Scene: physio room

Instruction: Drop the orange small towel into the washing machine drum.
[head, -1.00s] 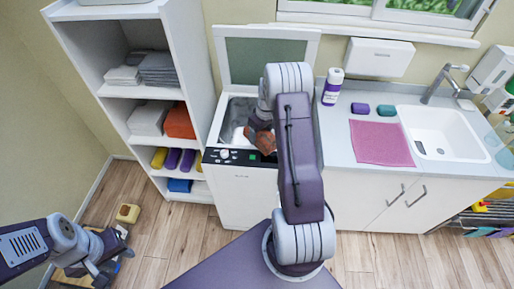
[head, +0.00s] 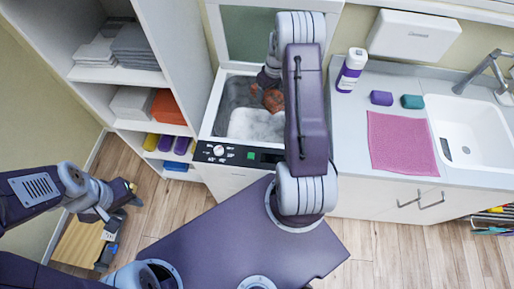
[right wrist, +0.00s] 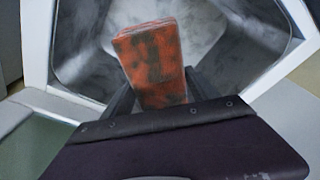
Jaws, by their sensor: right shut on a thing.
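The orange small towel (head: 272,99), a folded block with dark patches, is between the fingers of my right gripper (head: 262,88). In the right wrist view the towel (right wrist: 155,62) stands out beyond the fingers, gripped at its near end by the right gripper (right wrist: 158,92). The top-loading washing machine (head: 207,152) has its lid raised. Towel and right gripper are over or within the far part of its open drum (head: 255,124); the exact depth is unclear. My left gripper (head: 104,222) is low at the left, away from the machine; its fingers are too small to read.
A white shelf unit (head: 95,73) with folded towels, including another orange one (head: 168,106), stands left of the machine. A counter (head: 349,145) at the right holds a bottle (head: 351,70), a pink cloth (head: 400,143) and a sink (head: 478,140). The raised lid (head: 255,35) is behind the drum.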

